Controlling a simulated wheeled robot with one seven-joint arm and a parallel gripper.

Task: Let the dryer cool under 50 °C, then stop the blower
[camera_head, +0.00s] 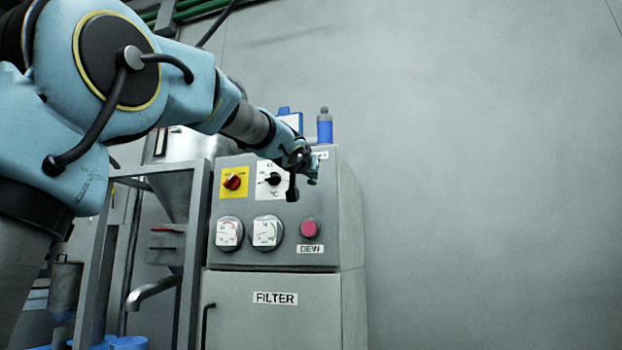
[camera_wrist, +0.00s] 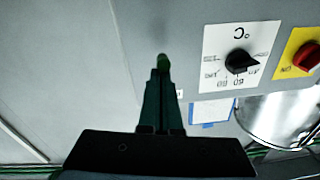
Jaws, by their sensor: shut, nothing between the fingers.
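The dryer is a grey cabinet (camera_head: 328,250). A white plate marked °C carries a black knob (camera_head: 273,179), also in the wrist view (camera_wrist: 240,62); its exact setting is too small to read. Left of it in the head view, a red rotary switch (camera_head: 233,182) sits on a yellow plate; it shows at the right edge of the wrist view (camera_wrist: 307,57). Two round gauges (camera_head: 229,233) (camera_head: 267,232) sit below; I cannot read their needles. Contact is unclear.
A pink-red round button or lamp (camera_head: 310,228) sits above the DEW label. The FILTER door (camera_head: 265,315) is below. A blue bottle (camera_head: 325,127) stands on top. A metal frame and hopper (camera_head: 172,195) are at left. Bare wall lies right.

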